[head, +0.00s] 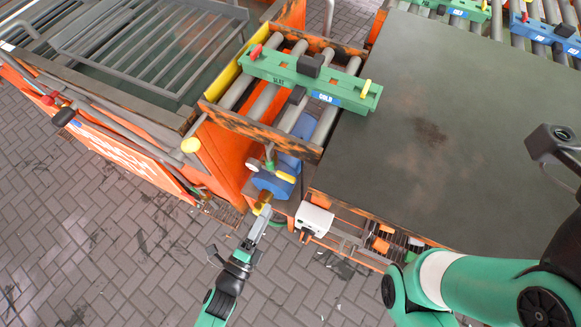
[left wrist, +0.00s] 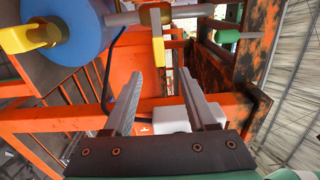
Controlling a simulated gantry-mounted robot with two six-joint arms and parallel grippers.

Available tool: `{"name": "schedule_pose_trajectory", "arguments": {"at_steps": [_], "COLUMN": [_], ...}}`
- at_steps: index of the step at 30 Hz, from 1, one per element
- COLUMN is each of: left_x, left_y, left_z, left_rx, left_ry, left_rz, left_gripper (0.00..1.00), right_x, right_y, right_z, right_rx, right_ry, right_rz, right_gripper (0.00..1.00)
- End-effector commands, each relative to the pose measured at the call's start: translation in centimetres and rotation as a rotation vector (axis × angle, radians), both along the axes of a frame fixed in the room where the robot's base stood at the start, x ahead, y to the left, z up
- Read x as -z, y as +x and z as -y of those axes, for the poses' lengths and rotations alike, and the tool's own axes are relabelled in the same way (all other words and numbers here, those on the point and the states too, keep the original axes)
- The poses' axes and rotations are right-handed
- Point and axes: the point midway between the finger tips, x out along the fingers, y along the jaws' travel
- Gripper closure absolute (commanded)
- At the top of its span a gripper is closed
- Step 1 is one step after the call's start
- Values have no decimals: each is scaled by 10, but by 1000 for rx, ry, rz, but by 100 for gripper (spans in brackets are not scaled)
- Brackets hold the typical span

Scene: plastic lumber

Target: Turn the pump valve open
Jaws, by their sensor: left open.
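The blue pump (head: 272,182) stands below the roller frame in the head view, and its rounded blue body (left wrist: 80,30) fills the upper left of the left wrist view. A brass valve body (left wrist: 155,14) sits on a grey pipe beside it, with a yellow handle (left wrist: 158,52) hanging down. In the head view a yellow-brown part (head: 263,198) shows just beyond my left gripper (head: 260,217). In the wrist view my left gripper (left wrist: 160,80) is open and empty. The handle lies ahead, between the lines of the two fingers; contact cannot be told.
A green beam (head: 310,80) lies across the rollers above the pump. A white box (head: 314,219) is close at the right, beside the dark table (head: 430,120). An orange frame (head: 222,150) stands left of the pump. Brick floor (head: 110,235) lies open at lower left.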

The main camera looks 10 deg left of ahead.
Motion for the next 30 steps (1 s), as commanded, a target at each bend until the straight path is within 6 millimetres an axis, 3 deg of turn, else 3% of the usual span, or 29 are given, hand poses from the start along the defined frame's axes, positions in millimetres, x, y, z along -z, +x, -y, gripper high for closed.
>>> {"name": "schedule_pose_trajectory", "arguments": {"at_steps": [5,18,23,30], "left_x": [0,0,-2,-2], "left_y": [14,99,110,111], "left_z": [5,33,37,37], "left_rx": [0,-1,-1,-1], "left_ry": [-2,-3,-3,-3], "left_rz": [2,1,0,-1], "left_gripper": [43,43,43,43], "right_x": [4,27,29,28], "right_y": [0,0,0,0], "right_z": [-1,0,0,0], "right_rx": [-1,-1,-1,-1], "right_ry": [0,0,0,0], "right_rz": [1,0,0,0], "right_gripper": [0,0,0,0]}}
